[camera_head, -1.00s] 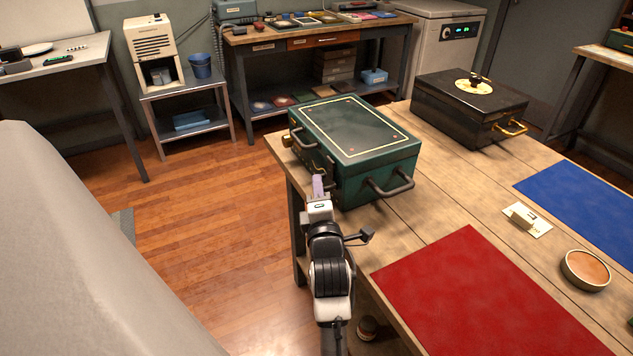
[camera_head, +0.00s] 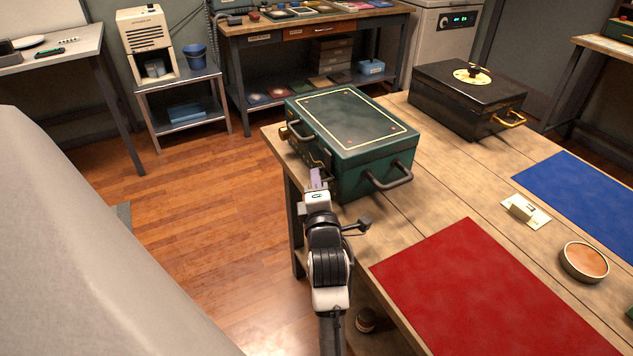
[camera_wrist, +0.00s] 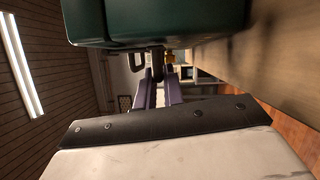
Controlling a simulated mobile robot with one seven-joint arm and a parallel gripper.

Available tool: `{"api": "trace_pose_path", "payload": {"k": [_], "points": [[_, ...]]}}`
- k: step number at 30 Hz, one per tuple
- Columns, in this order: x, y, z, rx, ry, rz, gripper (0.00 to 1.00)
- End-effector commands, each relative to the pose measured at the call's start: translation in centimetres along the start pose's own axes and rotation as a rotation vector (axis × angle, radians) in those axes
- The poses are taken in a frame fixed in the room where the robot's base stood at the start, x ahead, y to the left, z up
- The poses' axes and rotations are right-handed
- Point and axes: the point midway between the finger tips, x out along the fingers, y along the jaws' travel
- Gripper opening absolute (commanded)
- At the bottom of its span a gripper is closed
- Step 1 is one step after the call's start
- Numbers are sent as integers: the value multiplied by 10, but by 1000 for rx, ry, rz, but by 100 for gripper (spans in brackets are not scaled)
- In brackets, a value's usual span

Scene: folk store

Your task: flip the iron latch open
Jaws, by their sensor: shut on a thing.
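The green metal box (camera_head: 372,154) with a yellow-lined lid stands at the left edge of the wooden table, lid down. The dark iron latch (camera_head: 328,160) is on its left-facing side, close to my gripper (camera_head: 317,179). In the wrist view the latch (camera_wrist: 157,66) is a dark piece beside the green box wall (camera_wrist: 155,22). My gripper's purple fingers (camera_wrist: 159,94) close around its end from below in that picture. The fingertips partly hide the gripped end, and the latch's exact angle is hard to tell.
Dark carrying handles (camera_head: 390,177) stick out from the box near my gripper. A black box (camera_head: 466,98) stands behind right. A red mat (camera_head: 470,290) lies in front. Floor left of the table is clear.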

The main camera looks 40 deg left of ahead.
Motion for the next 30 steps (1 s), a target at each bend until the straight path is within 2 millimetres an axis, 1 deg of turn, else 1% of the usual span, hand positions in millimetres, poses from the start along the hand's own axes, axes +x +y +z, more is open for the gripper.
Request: {"api": "trace_pose_path", "payload": {"k": [5, 11, 17, 30], "points": [[0, 4, -1, 25, 0, -11, 0], [-2, 12, -5, 113, -1, -48, 0], [-4, 24, -11, 265, -2, -111, 0], [-8, 50, -20, 654, -4, -271, 0]]}}
